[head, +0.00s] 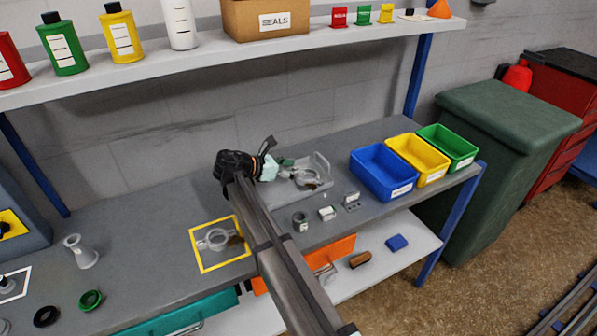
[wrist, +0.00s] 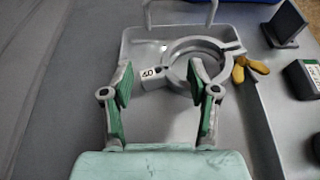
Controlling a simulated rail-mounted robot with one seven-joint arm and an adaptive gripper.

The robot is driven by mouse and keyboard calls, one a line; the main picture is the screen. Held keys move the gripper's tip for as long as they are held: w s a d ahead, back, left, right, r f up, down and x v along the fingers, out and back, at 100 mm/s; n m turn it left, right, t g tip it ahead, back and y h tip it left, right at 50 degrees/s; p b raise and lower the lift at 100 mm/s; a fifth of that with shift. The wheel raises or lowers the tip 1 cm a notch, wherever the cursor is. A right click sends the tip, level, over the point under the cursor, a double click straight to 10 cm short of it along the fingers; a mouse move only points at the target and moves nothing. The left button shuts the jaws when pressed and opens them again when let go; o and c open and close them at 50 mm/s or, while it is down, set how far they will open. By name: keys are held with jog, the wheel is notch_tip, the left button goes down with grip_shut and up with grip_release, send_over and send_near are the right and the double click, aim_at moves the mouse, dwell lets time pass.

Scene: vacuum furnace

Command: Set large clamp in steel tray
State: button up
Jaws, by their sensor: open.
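The steel tray (head: 323,165) stands on the bench right of my arm, with a raised handle at its end. It also shows in the wrist view (wrist: 133,42). A grey ring clamp (wrist: 172,54) with a yellow wing nut and a small white label lies in the tray; it also shows in the head view (head: 305,177). Another grey ring clamp (head: 217,239) lies inside a yellow square outline on the bench. I cannot tell for certain which is the large one. My gripper (wrist: 160,80) is open, its green-padded fingers at the near side of the tray clamp, which is not gripped.
Blue (head: 383,172), yellow (head: 418,158) and green (head: 447,146) bins stand right of the tray. Small parts (head: 326,213) sit in front of it. A shelf (head: 220,50) with bottles and a box overhangs the bench. The bench between yellow outline and tray is clear.

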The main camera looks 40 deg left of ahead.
jog(key=b+v, duration=0.1)
jog(key=v, duration=0.8)
jog(key=shift+s+a+r, duration=0.15)
jog(key=shift+s, duration=0.1)
